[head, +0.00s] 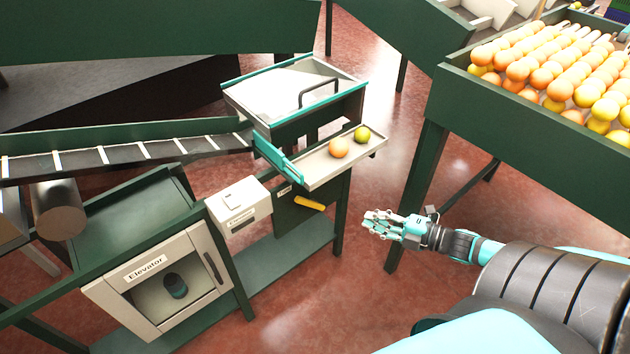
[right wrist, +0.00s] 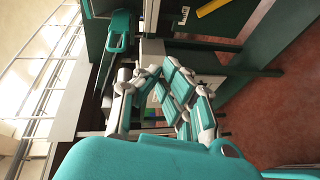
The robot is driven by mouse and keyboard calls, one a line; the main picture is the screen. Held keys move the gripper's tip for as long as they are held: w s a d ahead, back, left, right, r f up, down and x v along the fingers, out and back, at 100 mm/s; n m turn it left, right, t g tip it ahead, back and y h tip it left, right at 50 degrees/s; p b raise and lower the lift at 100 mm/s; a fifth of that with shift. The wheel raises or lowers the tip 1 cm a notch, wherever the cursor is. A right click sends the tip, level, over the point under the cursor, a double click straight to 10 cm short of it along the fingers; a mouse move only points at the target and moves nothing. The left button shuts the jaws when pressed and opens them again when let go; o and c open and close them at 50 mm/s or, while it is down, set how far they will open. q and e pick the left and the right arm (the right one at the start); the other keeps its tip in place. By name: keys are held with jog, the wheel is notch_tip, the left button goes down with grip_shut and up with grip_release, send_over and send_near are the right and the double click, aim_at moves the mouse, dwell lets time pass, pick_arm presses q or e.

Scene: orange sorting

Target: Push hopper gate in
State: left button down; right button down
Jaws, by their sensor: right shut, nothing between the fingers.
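The hopper (head: 235,95) is a pale metal bin with teal edges and a black bar handle (head: 318,88) on its top. Which part is the gate, I cannot tell for sure. A yellow handle (head: 310,203) sits on a dark panel below the tray; a yellow bar also shows in the right wrist view (right wrist: 212,7). My right gripper (head: 374,222) is shut and empty, right of the yellow handle and apart from it. My left gripper is out of view.
A conveyor (head: 120,155) runs in from the left. A white control box (head: 238,203) and a cabinet labelled Elevator (head: 150,268) stand at lower left. A green bin (head: 540,125) full of fruit is at right. Red floor (head: 310,290) is open between.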

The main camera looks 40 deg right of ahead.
jog(key=a+r+n+y, duration=0.4)
jog(key=a+r, duration=0.1)
jog(key=r, duration=0.3)
jog(key=w+d+x, duration=0.1)
jog(key=d+x, duration=0.1)
jog(key=x, duration=1)
jog(key=shift+w+f+g+p, duration=0.35)
jog(key=shift+w+f+g, duration=0.05)
jog(key=shift+w, duration=0.25)
jog(key=shift+a, duration=0.15)
